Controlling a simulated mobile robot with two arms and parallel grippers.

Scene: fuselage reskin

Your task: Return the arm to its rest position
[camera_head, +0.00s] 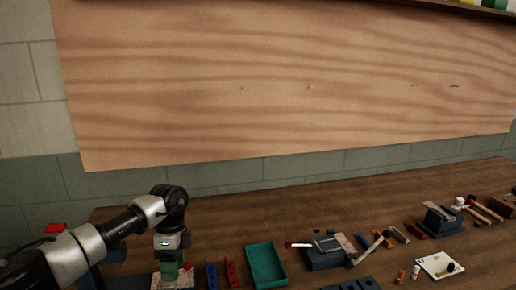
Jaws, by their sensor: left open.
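My left arm comes in from the lower left and bends down at the wrist. My left gripper (168,256) points down over a small green item (169,271) on a pale block at the front left of the workbench (215,218). The gripper is open. Its fingertips are hard to make out against the green item, so I cannot tell whether they touch it. My right gripper is not in view.
A teal tray (265,264) stands right of the gripper, with blue and red bars (232,274) between. A vise (325,251), a second vise (441,219), hammers and a white card (438,265) lie further right. A wooden board (290,85) hangs on the wall behind.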

